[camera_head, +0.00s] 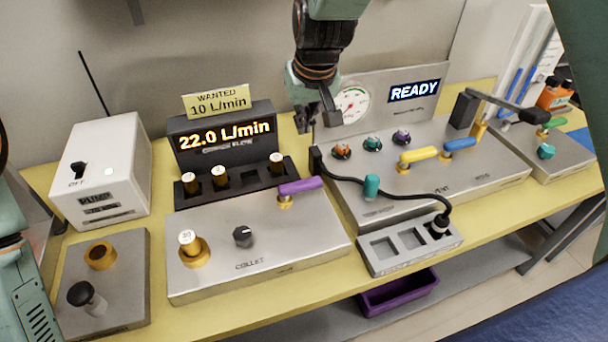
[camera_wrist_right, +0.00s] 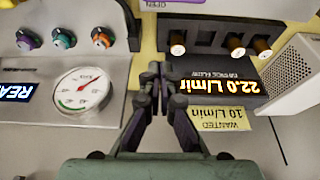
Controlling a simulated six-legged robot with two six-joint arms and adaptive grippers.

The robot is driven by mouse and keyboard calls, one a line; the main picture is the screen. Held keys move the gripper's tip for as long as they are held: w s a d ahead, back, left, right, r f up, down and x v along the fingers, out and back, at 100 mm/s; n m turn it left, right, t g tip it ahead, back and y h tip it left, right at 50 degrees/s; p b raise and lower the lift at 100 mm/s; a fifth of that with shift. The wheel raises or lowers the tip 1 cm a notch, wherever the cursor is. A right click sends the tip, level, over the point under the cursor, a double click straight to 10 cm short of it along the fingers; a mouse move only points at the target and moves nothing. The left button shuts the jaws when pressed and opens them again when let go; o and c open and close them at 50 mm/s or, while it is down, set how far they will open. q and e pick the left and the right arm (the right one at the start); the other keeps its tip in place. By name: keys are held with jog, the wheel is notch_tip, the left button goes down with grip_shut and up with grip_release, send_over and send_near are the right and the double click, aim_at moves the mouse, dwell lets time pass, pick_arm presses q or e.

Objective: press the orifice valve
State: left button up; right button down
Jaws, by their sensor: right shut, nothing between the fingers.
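My right gripper (camera_head: 316,122) hangs at the back of the table, between the flow display (camera_head: 225,140) and the dial gauge (camera_head: 351,103). In the right wrist view my right gripper (camera_wrist_right: 157,75) is shut and empty. A brass piece with a white top marked 30 (camera_head: 188,240) stands in the collet panel (camera_head: 259,259), beside a black knob (camera_head: 243,236) and a purple lever (camera_head: 300,186). Several similar brass pieces stand in the black rack (camera_head: 237,180). No part is labelled as the orifice valve. The display reads 22.0 L/min. My left gripper is out of view.
A white pump box (camera_head: 103,170) marked OFF stands at the left. A panel with a READY screen (camera_head: 413,91), coloured knobs and yellow and blue levers (camera_head: 418,155) stands right of centre. A black cable (camera_head: 390,187) loops across its front. A purple bin (camera_head: 398,294) sits below.

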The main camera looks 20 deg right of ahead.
aim_at(300, 189)
notch_tip(300, 189, down, 2)
jog(key=shift+s+f+b, duration=0.1)
jog(key=shift+s+b, duration=0.05)
jog(key=shift+b, duration=0.6)
jog(key=shift+d+f, duration=0.1)
jog(key=shift+s+f+b, duration=0.2)
jog(key=shift+f+b, duration=0.25)
jog(key=shift+f, duration=1.85)
jog(key=shift+s+f+b, duration=0.2)
jog(key=shift+f+b, duration=0.25)
jog(key=shift+f, duration=1.8)
